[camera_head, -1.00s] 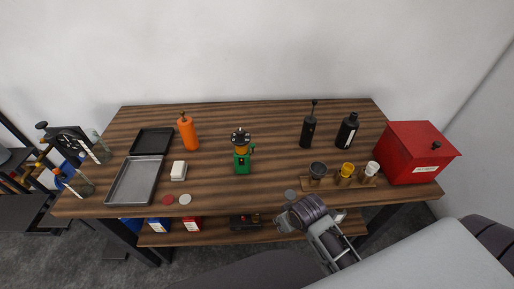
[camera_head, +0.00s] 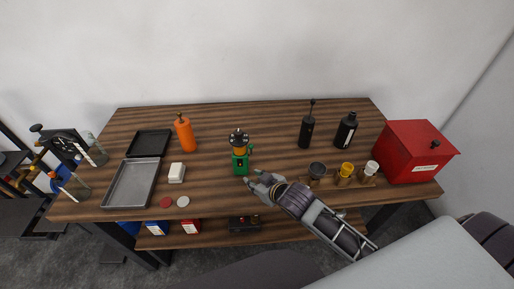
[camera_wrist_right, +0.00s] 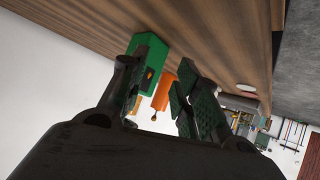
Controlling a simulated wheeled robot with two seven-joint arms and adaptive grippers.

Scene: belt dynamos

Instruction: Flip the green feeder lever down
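The green feeder (camera_head: 240,160) stands upright in the middle of the table, with an orange-yellow middle and a dark round top. A small green lever (camera_head: 251,148) sticks out at its right side, pointing up. My right gripper (camera_head: 252,180) is just right of and in front of the feeder's base, apart from the lever. In the right wrist view the fingers (camera_wrist_right: 155,100) are spread with a gap between them, and the feeder's green body (camera_wrist_right: 149,58) shows beyond the left finger. The lever cannot be made out clearly there. My left gripper is not in view.
An orange bottle (camera_head: 185,133) stands left of the feeder, with a white block (camera_head: 176,172) and a grey tray (camera_head: 131,184). Right are a rack of small cups (camera_head: 345,171), black bottles (camera_head: 346,131) and a red box (camera_head: 417,152). Table behind the feeder is clear.

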